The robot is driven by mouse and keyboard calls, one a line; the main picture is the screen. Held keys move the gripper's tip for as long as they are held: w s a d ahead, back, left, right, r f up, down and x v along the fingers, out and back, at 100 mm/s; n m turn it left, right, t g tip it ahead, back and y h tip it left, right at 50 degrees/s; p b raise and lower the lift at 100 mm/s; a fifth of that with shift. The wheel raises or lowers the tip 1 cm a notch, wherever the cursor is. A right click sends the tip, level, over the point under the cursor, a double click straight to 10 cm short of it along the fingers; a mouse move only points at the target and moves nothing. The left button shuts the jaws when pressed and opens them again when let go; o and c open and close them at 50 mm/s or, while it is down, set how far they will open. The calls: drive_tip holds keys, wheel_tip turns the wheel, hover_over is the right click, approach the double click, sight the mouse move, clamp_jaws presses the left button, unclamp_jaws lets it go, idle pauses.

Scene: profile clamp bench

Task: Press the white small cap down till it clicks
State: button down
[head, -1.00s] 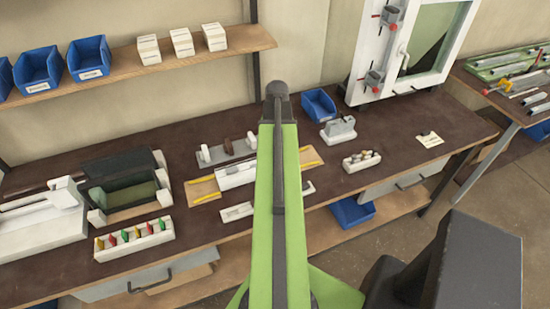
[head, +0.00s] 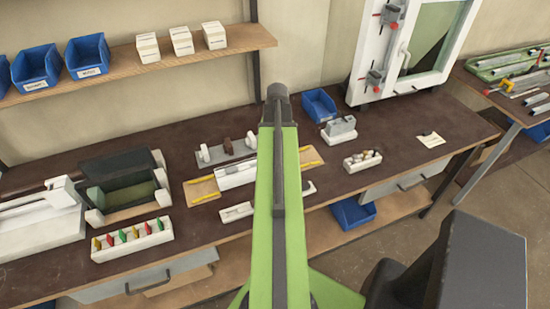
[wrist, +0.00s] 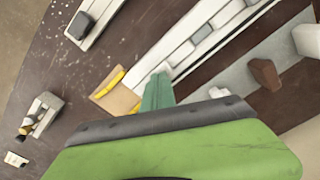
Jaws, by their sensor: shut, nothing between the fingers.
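A small white block (head: 204,153), which may be the white small cap, stands at the left end of a grey strip (head: 215,157) on the bench. A white block also shows at the right edge of the wrist view (wrist: 308,40). A brown block (head: 227,145) stands in the middle of the strip and also shows in the wrist view (wrist: 265,73). My gripper (wrist: 158,88) is shut and empty, its teal tip over the near end of a white profile (wrist: 205,38). In the head view my green arm hides the gripper and part of the profile.
Wooden pads with yellow strips (head: 203,191) flank the profile. A tray of coloured tabs (head: 132,239), a black-framed fixture (head: 120,165) and a blue bin (head: 319,104) are on the bench. A shelf (head: 150,68) is above.

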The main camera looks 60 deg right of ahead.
drive_tip(key=shift+f, duration=0.2)
drive_tip(key=shift+r, duration=0.1)
wheel_tip(320, 180, up, 7)
drive_tip(key=p, duration=0.7)
idle(0.4)
